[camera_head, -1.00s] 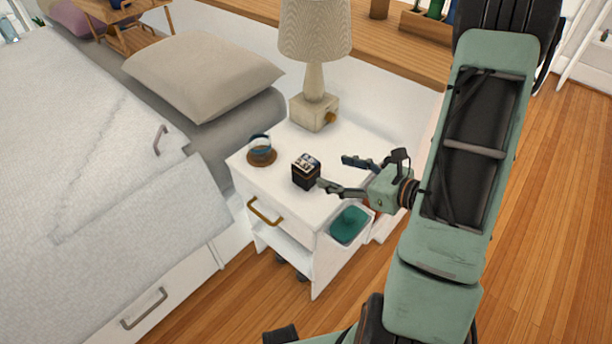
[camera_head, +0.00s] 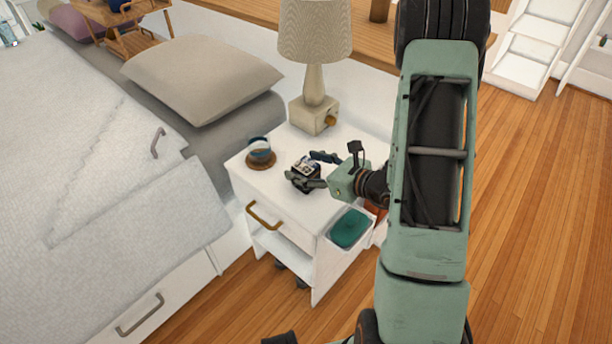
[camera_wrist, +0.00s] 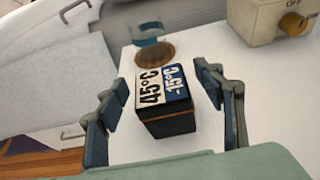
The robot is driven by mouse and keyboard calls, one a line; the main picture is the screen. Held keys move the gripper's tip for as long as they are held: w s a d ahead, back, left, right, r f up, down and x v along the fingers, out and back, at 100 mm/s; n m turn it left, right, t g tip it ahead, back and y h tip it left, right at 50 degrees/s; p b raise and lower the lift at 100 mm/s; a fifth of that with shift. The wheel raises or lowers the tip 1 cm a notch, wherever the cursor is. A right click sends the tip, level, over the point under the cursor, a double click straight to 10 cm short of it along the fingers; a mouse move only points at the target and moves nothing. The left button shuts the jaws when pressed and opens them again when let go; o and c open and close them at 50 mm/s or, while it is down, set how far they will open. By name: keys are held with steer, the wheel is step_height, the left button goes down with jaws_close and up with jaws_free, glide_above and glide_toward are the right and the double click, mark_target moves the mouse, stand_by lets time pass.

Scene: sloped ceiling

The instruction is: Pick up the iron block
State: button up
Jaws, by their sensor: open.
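The iron block, a small dark cube with a thin gold line and a white-and-blue printed top, stands upright on the white bedside cabinet (camera_head: 285,200). It shows in the head view (camera_head: 306,163), partly covered by my fingers, and more fully in the wrist view (camera_wrist: 168,128). Its top reads "45°C" and "-15°C". My gripper (camera_head: 302,167) is open, with one finger on either side of the block. In the wrist view, my gripper (camera_wrist: 158,80) shows a gap between each finger and the block.
A glass cup (camera_head: 260,146) on a round brown coaster stands just left of the block. A lamp (camera_head: 314,75) with a knobbed base stands behind. A teal-filled container (camera_head: 350,228) is at the cabinet's right side. The bed (camera_head: 100,190) is at left.

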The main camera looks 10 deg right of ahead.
mark_target(308, 166)
jaws_close()
steer(key=shift+r, duration=0.1)
stand_by(0.3)
steer(key=shift+r, duration=0.15)
steer(key=shift+r, duration=0.25)
steer(key=r, duration=0.1)
steer(key=r+p, duration=0.1)
steer(key=r, duration=0.1)
steer(key=shift+s+d+r, duration=0.15)
steer(key=shift+d+r, duration=0.05)
steer(key=shift+d, duration=0.1)
steer(key=r+p+v, duration=0.1)
steer(key=p+v, duration=0.1)
steer(key=v, duration=0.5)
steer(key=w+a+r+p+v, duration=0.1)
steer(key=r+v, duration=0.1)
steer(key=v, duration=0.6)
steer(key=shift+s+d+r+p, duration=0.25)
steer(key=shift+r+p, duration=0.1)
